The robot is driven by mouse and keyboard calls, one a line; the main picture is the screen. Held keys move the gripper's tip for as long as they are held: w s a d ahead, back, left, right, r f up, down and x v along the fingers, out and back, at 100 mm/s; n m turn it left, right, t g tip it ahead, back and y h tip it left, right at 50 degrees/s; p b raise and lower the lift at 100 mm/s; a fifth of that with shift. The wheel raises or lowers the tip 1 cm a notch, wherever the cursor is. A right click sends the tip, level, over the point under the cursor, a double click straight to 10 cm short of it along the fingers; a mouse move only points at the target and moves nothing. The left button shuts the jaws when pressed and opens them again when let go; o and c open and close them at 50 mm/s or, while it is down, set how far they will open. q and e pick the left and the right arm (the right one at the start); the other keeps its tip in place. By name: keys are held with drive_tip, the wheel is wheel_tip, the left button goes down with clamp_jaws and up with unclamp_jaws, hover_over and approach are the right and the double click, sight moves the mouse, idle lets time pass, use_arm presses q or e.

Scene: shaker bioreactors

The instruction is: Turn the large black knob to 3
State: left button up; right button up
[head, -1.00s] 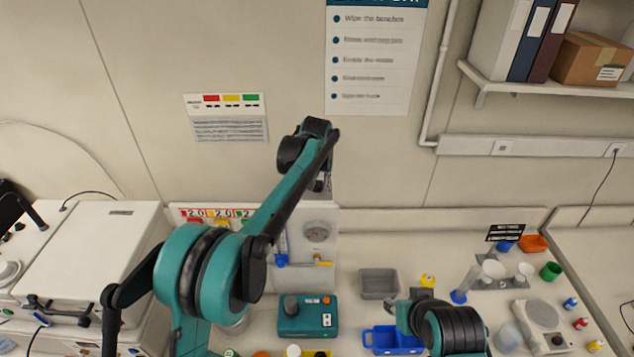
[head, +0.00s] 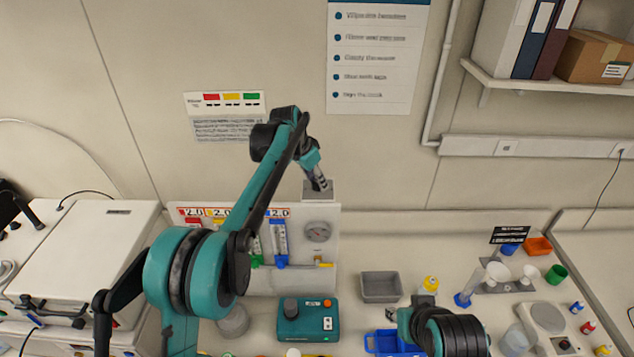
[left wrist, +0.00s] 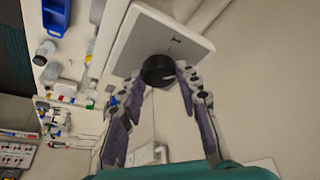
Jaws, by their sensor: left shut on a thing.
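The large black knob (left wrist: 157,68) shows in the left wrist view as a round black disc on a light grey plate (left wrist: 125,48). My left gripper (left wrist: 160,78) has its two fingers on either side of the knob and is shut on it. A short dark mark is on the plate beside the knob; no number can be read. In the head view my left gripper (head: 319,184) points down at the grey box (head: 322,195) on top of the white gauge panel, and the knob is hidden there. My right gripper (head: 422,302) is low over the bench; its fingers are not clear.
The panel (head: 318,258) carries a gauge (head: 318,232) and flow tubes. A teal device (head: 308,321) with its own dark knob stands in front. A grey tray (head: 381,287) and a blue tray (head: 380,343) lie to the right.

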use_arm(q)
drive_tip(key=m+g, duration=0.1)
drive_tip(key=m, duration=0.2)
drive_tip(key=shift+w+a+h, duration=0.1)
drive_tip(key=shift+h, duration=0.2)
drive_tip(key=m+g+p, duration=0.1)
drive_tip(key=m, duration=0.1)
drive_tip(key=shift+r+m, duration=0.1)
drive_tip(key=shift+m, duration=0.2)
drive_tip(key=m+p, duration=0.1)
drive_tip(key=m, duration=0.1)
drive_tip(key=m+g+p, duration=0.1)
drive_tip(key=m+p, duration=0.1)
drive_tip(key=shift+w+r+g+h, duration=0.1)
drive_tip(key=shift+w+g+h, duration=0.05)
drive_tip(key=shift+g+h, duration=0.15)
drive_tip(key=shift+m+g+p, duration=0.5)
drive_tip(key=shift+m+p, duration=0.8)
drive_tip(key=shift+m, duration=0.1)
drive_tip(key=shift+f, duration=0.2)
drive_tip(key=o, duration=1.2)
drive_tip(key=shift+c, duration=0.2)
